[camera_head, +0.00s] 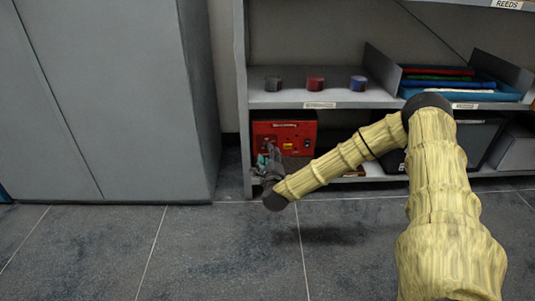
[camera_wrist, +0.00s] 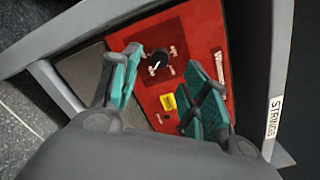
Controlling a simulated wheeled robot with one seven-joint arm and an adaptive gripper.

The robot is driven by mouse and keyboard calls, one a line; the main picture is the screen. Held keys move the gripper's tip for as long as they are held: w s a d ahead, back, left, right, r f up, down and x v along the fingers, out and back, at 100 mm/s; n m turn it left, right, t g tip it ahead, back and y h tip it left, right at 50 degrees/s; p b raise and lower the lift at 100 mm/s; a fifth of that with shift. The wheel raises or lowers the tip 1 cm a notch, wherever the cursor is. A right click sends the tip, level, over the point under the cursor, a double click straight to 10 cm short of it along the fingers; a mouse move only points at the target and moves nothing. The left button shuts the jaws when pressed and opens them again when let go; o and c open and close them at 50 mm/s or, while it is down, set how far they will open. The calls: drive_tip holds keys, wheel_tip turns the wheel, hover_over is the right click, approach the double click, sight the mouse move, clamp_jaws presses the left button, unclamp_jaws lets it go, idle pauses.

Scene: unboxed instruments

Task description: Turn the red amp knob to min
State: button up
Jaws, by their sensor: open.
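The red amp (camera_head: 292,132) sits on the bottom level of the shelf unit; its red front panel (camera_wrist: 198,28) fills the middle of the wrist view. A round black knob (camera_wrist: 159,60) with a white pointer is on a darker square of the panel, with small marks around it. The pointer faces the lower left in the wrist view; the marks are too small to read. My gripper (camera_wrist: 164,58) is open, with its teal fingers on either side of the knob in that picture. I cannot tell whether they touch it. In the head view, my gripper (camera_head: 266,160) is in front of the amp's left part.
A yellow square (camera_wrist: 168,101) is on the panel below the knob. A shelf edge labelled STRINGS (camera_wrist: 273,117) runs along the right. A grey cabinet (camera_head: 110,100) stands left of the shelf unit. Grey, red and blue round items stand on the shelf above; the floor in front is clear.

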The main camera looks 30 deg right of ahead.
drive_tip(key=shift+b+x, duration=0.95)
drive_tip(key=shift+x, duration=1.45)
clamp_jaws()
